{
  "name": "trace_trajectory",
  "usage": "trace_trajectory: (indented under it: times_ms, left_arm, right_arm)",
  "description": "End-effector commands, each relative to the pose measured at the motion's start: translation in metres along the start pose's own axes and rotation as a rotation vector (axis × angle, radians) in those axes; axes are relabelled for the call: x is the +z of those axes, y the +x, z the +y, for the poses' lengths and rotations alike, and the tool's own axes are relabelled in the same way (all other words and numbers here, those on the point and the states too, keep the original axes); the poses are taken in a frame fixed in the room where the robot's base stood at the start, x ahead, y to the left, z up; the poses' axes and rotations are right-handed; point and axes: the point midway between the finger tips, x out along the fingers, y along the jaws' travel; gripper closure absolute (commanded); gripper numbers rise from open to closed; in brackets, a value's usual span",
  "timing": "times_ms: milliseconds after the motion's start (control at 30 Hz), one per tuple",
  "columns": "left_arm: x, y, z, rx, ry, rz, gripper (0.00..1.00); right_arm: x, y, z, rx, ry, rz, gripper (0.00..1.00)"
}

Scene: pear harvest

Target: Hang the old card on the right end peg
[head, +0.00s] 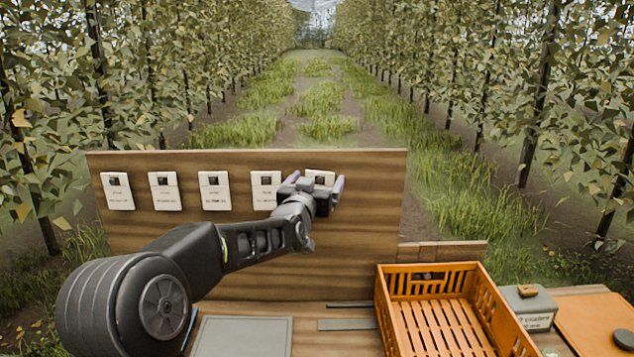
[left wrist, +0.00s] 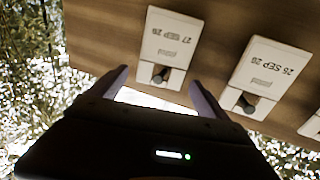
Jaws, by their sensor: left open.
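A wooden board (head: 230,235) carries several white cards in one row along its upper part. The card at the right end (head: 320,178) hangs on its peg, partly hidden by my left gripper. My left gripper (head: 315,183) is open, its two purple fingers on either side of that card's upper part. In the left wrist view, the right end card (left wrist: 167,48) appears upside down, with its dark peg near the fingers (left wrist: 160,90) and a date that seems to read 27 SEP. I cannot tell which card is the old one. My right gripper is not in view.
An empty-looking orange crate (head: 440,310) stands at the front right. A grey box (head: 530,306) and an orange panel (head: 590,318) lie beyond it to the right. A grey flat plate (head: 243,337) lies before the board. Tree rows stand behind.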

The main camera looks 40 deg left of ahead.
Motion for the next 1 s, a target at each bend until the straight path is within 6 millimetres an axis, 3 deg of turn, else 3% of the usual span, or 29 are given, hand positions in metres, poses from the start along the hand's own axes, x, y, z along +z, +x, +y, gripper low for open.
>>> trace_trajectory:
  times_ms: [367,800,1000]
  left_arm:
    - [0.001,-0.005,0.000,0.000,0.000,0.000,0.10]
    - [0.001,-0.068,-0.001,-0.001,-0.001,0.001,0.10]
    - [0.000,-0.079,0.000,0.000,-0.001,0.001,0.10]
  right_arm:
    - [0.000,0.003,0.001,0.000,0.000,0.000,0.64]
    - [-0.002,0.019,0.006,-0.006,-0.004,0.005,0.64]
    - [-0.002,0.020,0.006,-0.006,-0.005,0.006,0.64]
